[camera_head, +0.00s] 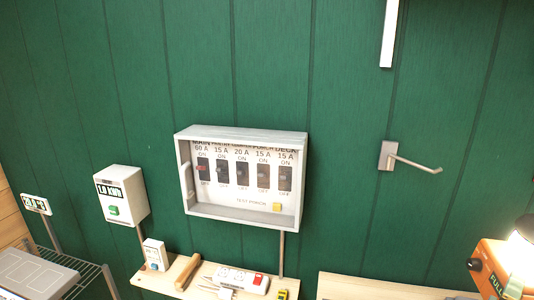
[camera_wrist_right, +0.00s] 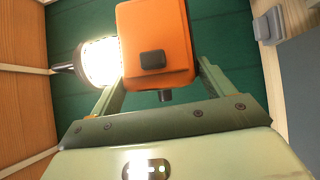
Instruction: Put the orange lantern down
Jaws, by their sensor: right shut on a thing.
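The orange lantern (camera_wrist_right: 143,25) is between the two green fingers of my right gripper (camera_wrist_right: 160,84), which is shut on it. Its lit lamp (camera_wrist_right: 100,62) points left in the right wrist view, and a dark knob is on its near face. In the head view the lantern (camera_head: 489,262) shows at the lower right edge, cut off by the frame, with its lamp glowing. The gripper's hold on it cannot be made out there. My left gripper is not in view.
A breaker panel (camera_head: 240,217) and a bare hook (camera_head: 413,163) are on the green wall. A wooden shelf (camera_head: 185,291) below holds a handle, a fork-like tool and a power strip. Another wooden surface (camera_head: 350,287) lies at lower right, partly bare. A wire rack (camera_head: 88,278) stands at left.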

